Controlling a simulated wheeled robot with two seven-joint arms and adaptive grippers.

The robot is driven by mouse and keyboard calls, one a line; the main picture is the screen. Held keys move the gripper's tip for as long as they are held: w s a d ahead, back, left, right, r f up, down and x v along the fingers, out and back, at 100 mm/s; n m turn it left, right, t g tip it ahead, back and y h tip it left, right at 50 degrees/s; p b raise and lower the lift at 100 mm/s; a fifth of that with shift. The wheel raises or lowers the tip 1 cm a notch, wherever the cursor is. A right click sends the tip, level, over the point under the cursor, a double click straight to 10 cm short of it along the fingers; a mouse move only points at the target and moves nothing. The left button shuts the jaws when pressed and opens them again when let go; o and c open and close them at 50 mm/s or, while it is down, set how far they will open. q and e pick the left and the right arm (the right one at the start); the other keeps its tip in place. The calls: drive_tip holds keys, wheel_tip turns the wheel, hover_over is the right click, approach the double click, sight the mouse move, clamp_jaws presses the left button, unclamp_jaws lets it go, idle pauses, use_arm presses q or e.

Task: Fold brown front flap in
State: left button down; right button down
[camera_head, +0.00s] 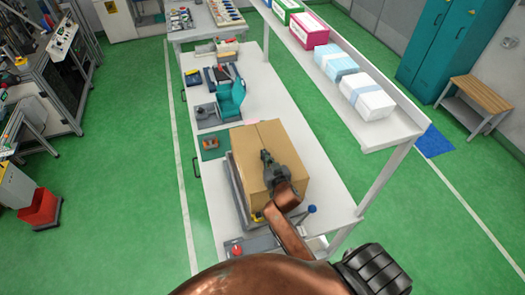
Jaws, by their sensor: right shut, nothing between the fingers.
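The brown cardboard box (246,150) stands near the front end of the white workbench (322,190). Its top looks mostly flat, with a thin seam line on the far part. My right gripper (266,156) is shut and empty, over the middle of the box top with its fingertips towards the far side. I cannot tell whether it touches the cardboard. My gripper and copper-coloured forearm hide part of the near side of the box, so the front flap cannot be made out clearly. My left gripper is not in view.
A teal holder (231,98) and small tools stand on the bench beyond the box. A raised shelf (400,128) with wrapped packs (366,97) runs along the right side. Bare bench top lies right of the box. A device with a red button (237,249) is at the near end.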

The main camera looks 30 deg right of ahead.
idle(0.3)
drive_tip(key=shift+r+p, duration=0.5)
drive_tip(key=shift+p, duration=0.05)
wheel_tip(320, 180, up, 3)
drive_tip(key=p, duration=0.3)
drive_tip(key=shift+r, duration=0.15)
drive_tip(key=v, duration=0.4)
drive_tip(key=b+v, duration=0.1)
drive_tip(key=v, duration=0.4)
drive_tip(key=shift+f+b, duration=0.25)
drive_tip(key=shift+b, duration=0.05)
drive_tip(key=shift+s+a+r, duration=0.1)
drive_tip(key=shift+s+r, duration=0.15)
drive_tip(key=shift+s, duration=0.25)
